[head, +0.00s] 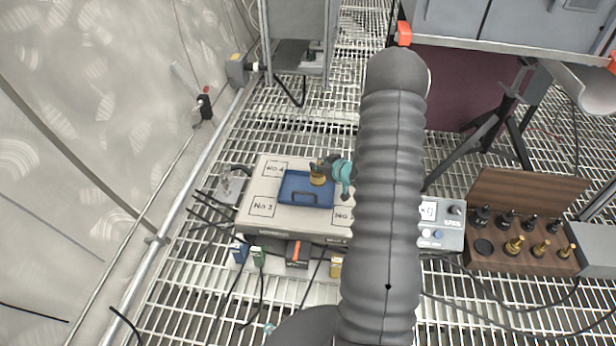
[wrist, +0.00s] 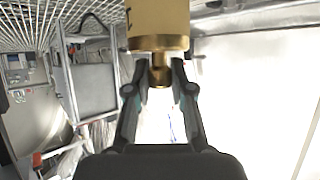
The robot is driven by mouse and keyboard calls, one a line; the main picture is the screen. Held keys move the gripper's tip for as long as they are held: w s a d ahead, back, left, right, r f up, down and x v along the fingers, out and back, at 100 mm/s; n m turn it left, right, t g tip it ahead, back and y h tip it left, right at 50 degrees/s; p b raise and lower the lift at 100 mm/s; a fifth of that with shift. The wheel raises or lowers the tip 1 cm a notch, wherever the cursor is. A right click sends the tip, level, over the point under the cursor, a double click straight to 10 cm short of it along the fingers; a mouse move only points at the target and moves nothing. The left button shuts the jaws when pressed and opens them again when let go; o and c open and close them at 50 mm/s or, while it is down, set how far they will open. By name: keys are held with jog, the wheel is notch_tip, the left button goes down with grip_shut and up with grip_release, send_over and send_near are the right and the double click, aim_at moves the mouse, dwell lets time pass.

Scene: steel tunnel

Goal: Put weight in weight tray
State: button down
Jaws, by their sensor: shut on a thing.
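A brass weight (head: 317,178) appears over the back right part of a blue tray (head: 291,187). I cannot tell whether it touches the tray floor or hangs just above it. My gripper (head: 328,165), dark with teal parts, comes in from the right in the head view. In the wrist view, my gripper (wrist: 159,88) is shut on the narrow knob of the brass weight (wrist: 158,28). The top of that view cuts off the weight's body. The blue tray lies on a light scale platform (head: 262,190) marked with numbered squares.
A wooden weight stand (head: 500,262) with several black and brass weights is at right. A grey display box (head: 450,238) stands beside the platform, partly behind my arm. Connectors and cables (head: 262,262) lie in front of the platform. Steel grating surrounds it.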

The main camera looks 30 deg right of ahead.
jog(key=shift+w+a+f+b, duration=0.2)
jog(key=shift+w+a+f, duration=0.3)
jog(key=shift+f, duration=0.55)
jog(key=shift+w+a+f+b, duration=0.25)
jog(key=shift+w+f, duration=0.4)
jog(key=shift+f, duration=0.35)
jog(key=shift+w+a+f+b, duration=0.15)
jog(key=shift+w+a+f, duration=0.4)
jog(key=shift+f, duration=0.5)
jog(key=shift+f, duration=0.1)
jog(key=shift+f, duration=0.1)
jog(key=c, duration=1)
grip_release()
